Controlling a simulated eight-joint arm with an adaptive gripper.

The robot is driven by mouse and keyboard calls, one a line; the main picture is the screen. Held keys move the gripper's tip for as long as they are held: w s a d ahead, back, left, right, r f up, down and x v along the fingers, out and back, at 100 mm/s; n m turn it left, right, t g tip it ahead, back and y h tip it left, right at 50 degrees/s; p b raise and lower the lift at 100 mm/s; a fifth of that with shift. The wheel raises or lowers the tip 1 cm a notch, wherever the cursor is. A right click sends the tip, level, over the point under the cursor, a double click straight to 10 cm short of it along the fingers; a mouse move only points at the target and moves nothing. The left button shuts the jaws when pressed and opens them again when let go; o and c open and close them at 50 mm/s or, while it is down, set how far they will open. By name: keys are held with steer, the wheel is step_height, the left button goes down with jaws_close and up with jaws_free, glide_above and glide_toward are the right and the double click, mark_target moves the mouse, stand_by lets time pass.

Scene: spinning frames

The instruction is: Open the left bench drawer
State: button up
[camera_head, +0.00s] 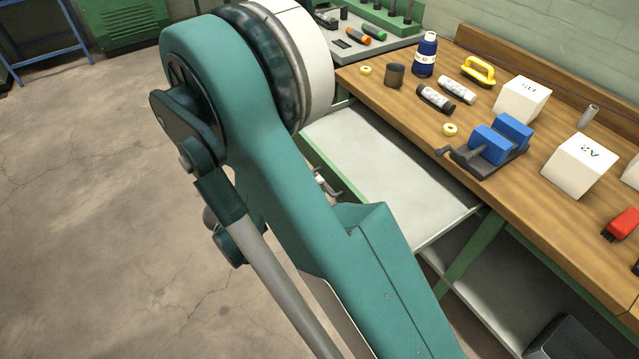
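The left bench drawer (385,165) stands pulled out from under the wooden bench top. Its pale, flat inside shows and looks empty. A strip of its green front (318,157) shows beside my teal arm, which crosses the picture and covers part of the drawer. A small metal hooked part (327,187) shows at the drawer front; I cannot tell whether it is the handle or part of my gripper. No clear view of my gripper's fingers shows.
A lower shelf (480,285) lies beneath. Concrete floor (90,200) at left is clear.

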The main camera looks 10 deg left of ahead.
steer(key=v, duration=0.9)
stand_by(0.5)
steer(key=w+d+r+m+g+y+p, duration=0.1)
steer(key=w+d+r+g, duration=0.1)
steer(key=d+r, duration=0.5)
steer(key=w+d+r+g+y, duration=0.1)
steer(key=w+d+r+y, duration=0.1)
steer(key=d, duration=0.8)
steer(key=w+d+r+m+g+y+p, duration=0.1)
steer(key=w+d+r+g, duration=0.15)
steer(key=d+r, duration=0.45)
steer(key=s+d+r+m+y, duration=0.3)
steer(key=s+d, duration=0.6)
steer(key=d, duration=0.1)
steer(key=s+d+r+m+t+y+p, duration=0.1)
steer(key=s+d+r+m+y, duration=0.2)
steer(key=s+d, duration=0.7)
steer(key=shift+d+m+y, duration=0.25)
steer(key=shift+m+y, duration=0.25)
